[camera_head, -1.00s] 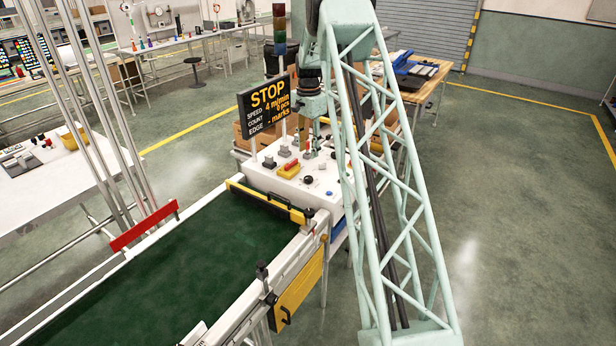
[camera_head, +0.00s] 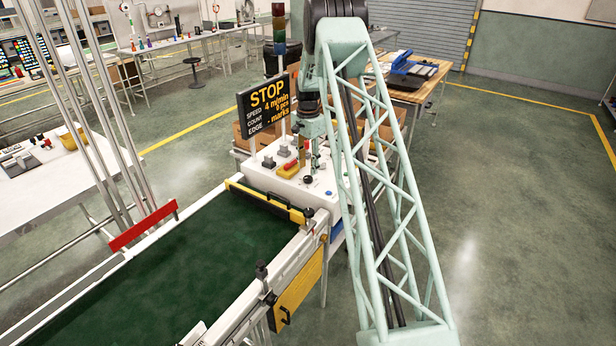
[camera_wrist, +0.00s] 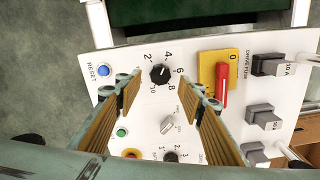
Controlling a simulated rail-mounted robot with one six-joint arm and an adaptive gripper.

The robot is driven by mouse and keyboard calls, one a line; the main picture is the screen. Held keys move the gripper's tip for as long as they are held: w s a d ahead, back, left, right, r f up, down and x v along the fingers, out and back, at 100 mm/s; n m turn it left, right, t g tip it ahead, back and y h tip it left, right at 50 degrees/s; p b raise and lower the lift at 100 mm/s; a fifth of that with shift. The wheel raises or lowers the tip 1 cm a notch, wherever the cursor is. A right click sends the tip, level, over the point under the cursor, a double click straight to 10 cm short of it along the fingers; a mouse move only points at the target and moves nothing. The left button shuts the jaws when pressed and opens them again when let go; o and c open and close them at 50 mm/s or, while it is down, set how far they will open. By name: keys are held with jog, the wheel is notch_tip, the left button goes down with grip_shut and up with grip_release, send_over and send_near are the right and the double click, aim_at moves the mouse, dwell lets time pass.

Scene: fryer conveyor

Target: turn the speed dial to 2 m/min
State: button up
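The speed dial (camera_wrist: 159,74) is a round black knob on a white panel, with a printed scale from 2 to 10 around it. In the head view it is the small black knob (camera_head: 308,179) near the panel's front edge. Its pointer looks turned toward the 4. My gripper (camera_wrist: 166,88) is open, its ribbed yellow-brown fingers apart on the left and right of the dial in the wrist view. I cannot tell how high the fingertips are above the panel. The black sign (camera_head: 266,105) reads STOP and speed 4 m/min.
A blue reset button (camera_wrist: 104,70) lies left of the dial. A grey selector (camera_wrist: 167,125) sits between my fingers. The green conveyor belt (camera_head: 190,260) borders the panel.

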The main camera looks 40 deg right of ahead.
aim_at(308, 177)
jog(key=shift+f, duration=2.6)
jog(key=shift+c, duration=0.3)
jog(key=c, duration=0.8)
